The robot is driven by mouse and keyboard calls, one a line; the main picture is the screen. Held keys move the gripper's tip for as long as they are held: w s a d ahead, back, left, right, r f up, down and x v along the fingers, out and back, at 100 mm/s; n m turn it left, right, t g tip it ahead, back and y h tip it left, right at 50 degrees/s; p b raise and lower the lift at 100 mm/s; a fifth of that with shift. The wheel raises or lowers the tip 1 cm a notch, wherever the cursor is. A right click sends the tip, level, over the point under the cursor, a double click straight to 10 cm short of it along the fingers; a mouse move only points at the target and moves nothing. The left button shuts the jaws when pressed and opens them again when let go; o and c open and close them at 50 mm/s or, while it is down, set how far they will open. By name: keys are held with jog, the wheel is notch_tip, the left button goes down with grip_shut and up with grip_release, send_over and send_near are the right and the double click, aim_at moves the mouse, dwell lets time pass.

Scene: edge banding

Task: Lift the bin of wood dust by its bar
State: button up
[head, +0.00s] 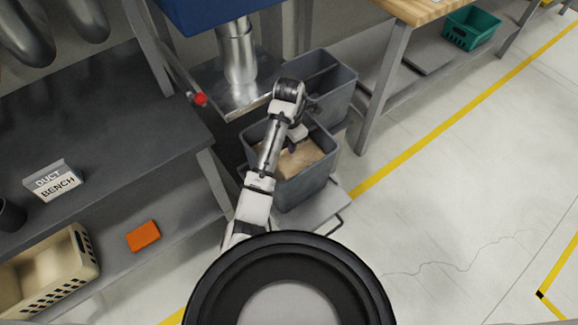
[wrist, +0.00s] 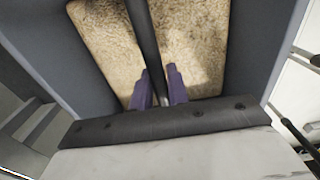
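The grey bin of wood dust (head: 294,197) stands on a low plate beneath the duct, its tan dust (head: 300,160) showing inside. In the wrist view the dust (wrist: 200,45) lies between the bin's grey walls (wrist: 263,50). A dark bar (wrist: 146,35) crosses above the dust. My gripper (wrist: 160,72) is over the bin, pointing down, with its purple fingers on either side of the bar. The fingers sit close against the bar and look shut on it. In the head view my arm covers the bar and most of my gripper (head: 296,146).
A second grey bin (head: 340,98) stands just behind. A metal duct (head: 238,55) hangs at the back left, near a red-ended lever (head: 200,99). The dark duct bench (head: 110,125) is close on the left. A wooden-topped table (head: 415,8) stands at right. Open floor (head: 440,190) lies to the right.

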grip_shut()
dwell(0.9)
jog(key=shift+w+r, duration=0.1)
jog(key=shift+r, duration=0.1)
